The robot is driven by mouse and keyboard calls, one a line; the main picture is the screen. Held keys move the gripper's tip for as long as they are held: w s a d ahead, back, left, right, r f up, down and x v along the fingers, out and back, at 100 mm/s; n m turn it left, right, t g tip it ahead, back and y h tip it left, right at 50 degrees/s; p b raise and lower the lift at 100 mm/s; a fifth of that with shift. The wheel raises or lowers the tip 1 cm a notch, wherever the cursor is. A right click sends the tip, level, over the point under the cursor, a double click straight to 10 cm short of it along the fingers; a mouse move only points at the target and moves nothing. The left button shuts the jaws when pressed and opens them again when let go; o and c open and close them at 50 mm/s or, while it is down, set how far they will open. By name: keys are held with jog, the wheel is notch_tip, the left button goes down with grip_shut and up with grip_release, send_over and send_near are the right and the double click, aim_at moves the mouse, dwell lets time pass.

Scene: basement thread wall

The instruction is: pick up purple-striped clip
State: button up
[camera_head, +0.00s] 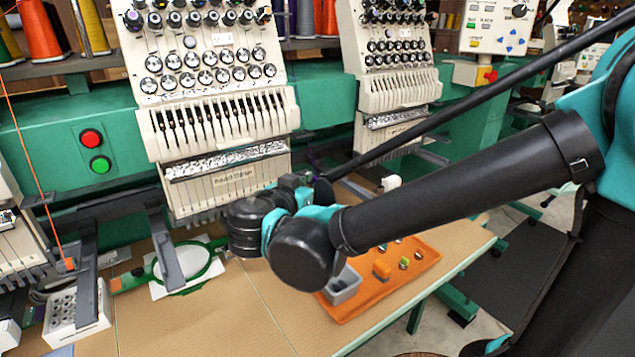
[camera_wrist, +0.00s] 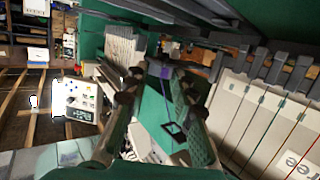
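In the wrist view, a small purple patch (camera_wrist: 164,72), apparently the purple-striped clip, shows between and just beyond my fingertips, against the green machine beam. Its full shape is not clear. My gripper (camera_wrist: 157,78) is open, with its two green-padded fingers apart on either side of the purple patch. I cannot tell whether either finger touches it. In the head view, my gripper (camera_head: 308,182) is in front of the embroidery machine, above the table, and partly hidden by my wrist. A tiny purple spot (camera_head: 316,166) shows at its far end.
Embroidery heads (camera_head: 222,120) and a second head (camera_head: 398,85) stand close behind my gripper. An orange tray (camera_head: 405,277) with several small items and a grey bin (camera_head: 343,285) lies on the table (camera_head: 215,320). A green hoop (camera_head: 215,268) lies at left.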

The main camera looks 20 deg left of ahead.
jog(key=shift+r, duration=0.15)
jog(key=shift+c, duration=0.3)
notch_tip(320, 180, up, 28)
dwell(0.7)
dwell(0.3)
